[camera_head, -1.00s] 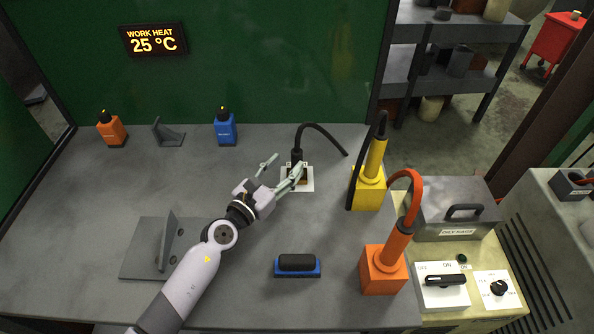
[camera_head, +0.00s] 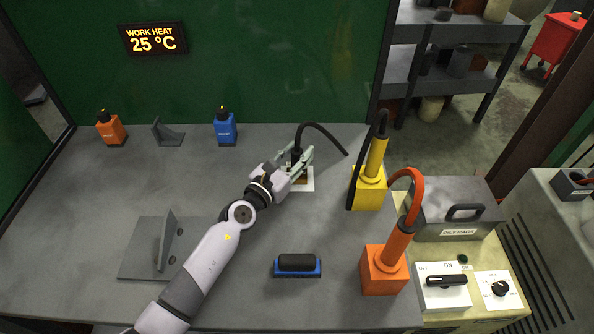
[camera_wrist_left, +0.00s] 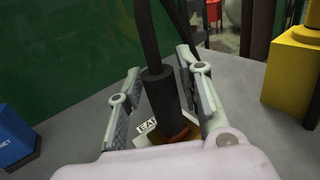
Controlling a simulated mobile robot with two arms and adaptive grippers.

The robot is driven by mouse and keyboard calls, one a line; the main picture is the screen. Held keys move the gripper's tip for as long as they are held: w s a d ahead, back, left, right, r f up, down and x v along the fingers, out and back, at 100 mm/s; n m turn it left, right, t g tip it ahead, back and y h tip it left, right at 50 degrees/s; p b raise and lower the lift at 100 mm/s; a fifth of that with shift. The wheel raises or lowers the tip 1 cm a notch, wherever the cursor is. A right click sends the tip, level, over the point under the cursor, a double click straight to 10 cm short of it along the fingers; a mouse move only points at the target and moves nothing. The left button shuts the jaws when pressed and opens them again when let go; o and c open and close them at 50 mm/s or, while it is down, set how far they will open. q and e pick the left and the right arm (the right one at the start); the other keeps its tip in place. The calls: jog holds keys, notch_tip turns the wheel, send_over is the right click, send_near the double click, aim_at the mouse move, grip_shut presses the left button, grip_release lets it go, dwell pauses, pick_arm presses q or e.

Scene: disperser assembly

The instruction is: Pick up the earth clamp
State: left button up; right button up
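The earth clamp (camera_head: 297,156) stands upright on a small white labelled plate (camera_head: 307,185) at the back middle of the bench, with a black cable rising from its top. In the left wrist view its thick black handle (camera_wrist_left: 161,92) is between the two fingers, with a copper-coloured part low down. My left gripper (camera_head: 297,157) is around the clamp with its fingers apart. In the wrist view, gaps show between the handle and both finger pads (camera_wrist_left: 165,95). The clamp's lower end is partly hidden by the gripper. My right gripper is not in view.
A yellow holder (camera_head: 369,190) stands close to the right of the clamp, and an orange one (camera_head: 384,270) nearer the front. A blue block (camera_head: 226,129) stands behind left. A black-and-blue brush-like item (camera_head: 297,265) lies in front.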

pick_arm(q)
grip_shut()
dwell(0.3)
dwell(0.3)
jog(key=shift+r, duration=0.15)
